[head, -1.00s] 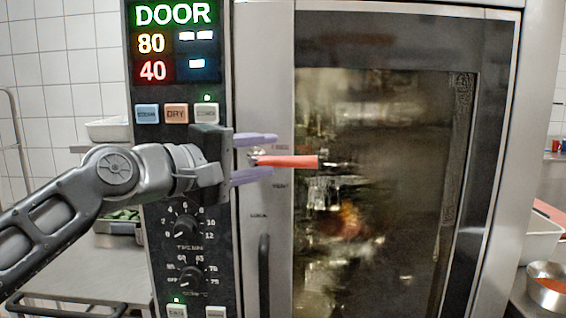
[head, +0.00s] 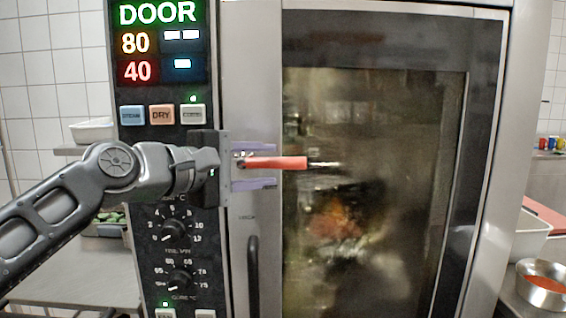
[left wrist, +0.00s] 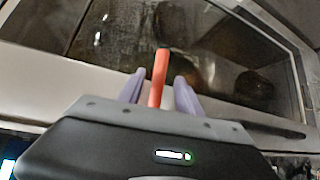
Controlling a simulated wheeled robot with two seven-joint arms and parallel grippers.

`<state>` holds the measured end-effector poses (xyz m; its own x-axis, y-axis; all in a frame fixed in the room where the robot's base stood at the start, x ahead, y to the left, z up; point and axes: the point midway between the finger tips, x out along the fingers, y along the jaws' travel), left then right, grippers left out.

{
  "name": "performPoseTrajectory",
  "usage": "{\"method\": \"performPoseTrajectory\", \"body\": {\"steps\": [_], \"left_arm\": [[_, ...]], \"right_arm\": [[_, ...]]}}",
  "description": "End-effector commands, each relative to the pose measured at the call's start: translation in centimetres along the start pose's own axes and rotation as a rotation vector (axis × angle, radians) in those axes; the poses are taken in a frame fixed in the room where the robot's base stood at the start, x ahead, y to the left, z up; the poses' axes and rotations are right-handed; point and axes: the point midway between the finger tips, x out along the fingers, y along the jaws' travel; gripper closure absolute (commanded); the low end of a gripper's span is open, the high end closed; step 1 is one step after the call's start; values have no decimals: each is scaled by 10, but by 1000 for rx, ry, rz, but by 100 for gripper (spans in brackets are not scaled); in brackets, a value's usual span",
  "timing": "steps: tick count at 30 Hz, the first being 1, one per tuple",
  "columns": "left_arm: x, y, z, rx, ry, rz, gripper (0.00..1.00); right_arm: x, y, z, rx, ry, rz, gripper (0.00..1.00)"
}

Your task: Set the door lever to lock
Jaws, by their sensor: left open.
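The door lever (head: 278,163) is a red-orange handle on the steel strip left of the oven door's glass. It points right, about level, in the head view. My left gripper (head: 254,166) is open, with one purple finger above the lever and one below it. In the left wrist view the lever (left wrist: 158,78) stands between the two fingers of the left gripper (left wrist: 160,88), with a gap visible on either side. Whether a finger touches it I cannot tell. The small markings beside the lever are mostly hidden by the fingers. My right gripper is not in view.
The control panel (head: 125,190) with knobs and a display reading DOOR, 80 and 40 is just behind my left arm. A dark vertical handle (head: 253,275) is below the lever. A steel bowl (head: 543,288) stands at the far right.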

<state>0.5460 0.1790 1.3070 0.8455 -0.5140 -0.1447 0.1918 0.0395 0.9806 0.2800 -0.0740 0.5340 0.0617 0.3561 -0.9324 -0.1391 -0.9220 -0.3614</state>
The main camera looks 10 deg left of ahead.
Motion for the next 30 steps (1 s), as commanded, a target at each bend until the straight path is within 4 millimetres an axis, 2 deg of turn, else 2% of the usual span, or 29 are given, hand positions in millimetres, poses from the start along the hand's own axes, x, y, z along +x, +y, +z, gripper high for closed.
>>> {"method": "performPoseTrajectory", "body": {"steps": [3, 9, 13, 20, 30], "left_arm": [[20, 0, 2, 0, -3, -3, 59], [47, 0, 1, -1, -1, -2, 59], [54, 0, 0, 0, 0, 0, 59], [54, 0, 0, 0, 0, 1, 59], [54, 0, 0, 0, 0, 0, 85]], "right_arm": [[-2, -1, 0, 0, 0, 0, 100], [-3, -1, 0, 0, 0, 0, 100], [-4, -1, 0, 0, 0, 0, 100], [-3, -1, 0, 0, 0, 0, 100], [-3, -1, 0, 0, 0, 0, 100]]}}
